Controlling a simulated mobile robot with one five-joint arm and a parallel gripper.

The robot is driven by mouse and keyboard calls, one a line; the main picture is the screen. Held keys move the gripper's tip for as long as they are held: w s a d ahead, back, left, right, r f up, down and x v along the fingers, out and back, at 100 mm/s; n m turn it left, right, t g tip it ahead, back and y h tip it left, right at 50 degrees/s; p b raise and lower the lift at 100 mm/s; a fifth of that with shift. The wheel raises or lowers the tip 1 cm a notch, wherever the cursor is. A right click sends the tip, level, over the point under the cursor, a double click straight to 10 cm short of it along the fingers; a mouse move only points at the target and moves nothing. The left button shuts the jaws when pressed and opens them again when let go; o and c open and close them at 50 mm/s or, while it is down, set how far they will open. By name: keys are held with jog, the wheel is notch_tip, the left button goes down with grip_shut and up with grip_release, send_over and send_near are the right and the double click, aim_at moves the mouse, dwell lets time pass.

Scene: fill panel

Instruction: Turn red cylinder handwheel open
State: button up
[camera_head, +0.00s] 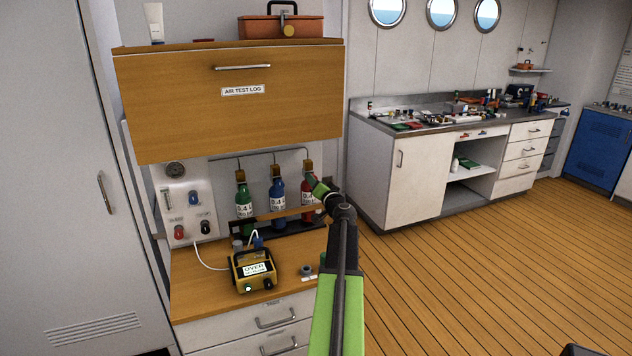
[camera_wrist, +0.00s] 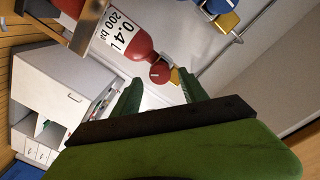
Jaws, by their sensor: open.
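The red cylinder (camera_head: 308,196) stands at the right end of a rack of three, partly hidden by my gripper in the head view. My gripper (camera_head: 316,184) is beside its upper part. In the wrist view the red cylinder (camera_wrist: 138,44) has a white label and a round red handwheel (camera_wrist: 160,73) with a pale mark on its face. My gripper (camera_wrist: 160,88) is open, its green fingers on either side of the handwheel's line and seemingly just short of it. I cannot tell whether they touch it. A brass-coloured block (camera_wrist: 175,76) is beside the handwheel.
A blue cylinder (camera_head: 278,188) and a green cylinder (camera_head: 243,200) stand left of the red one. A wooden rail (camera_head: 272,216) crosses in front. A yellow meter (camera_head: 252,270) sits on the counter below. The log cabinet (camera_head: 180,105) overhangs above.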

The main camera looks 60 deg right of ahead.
jog(key=v, duration=1.5)
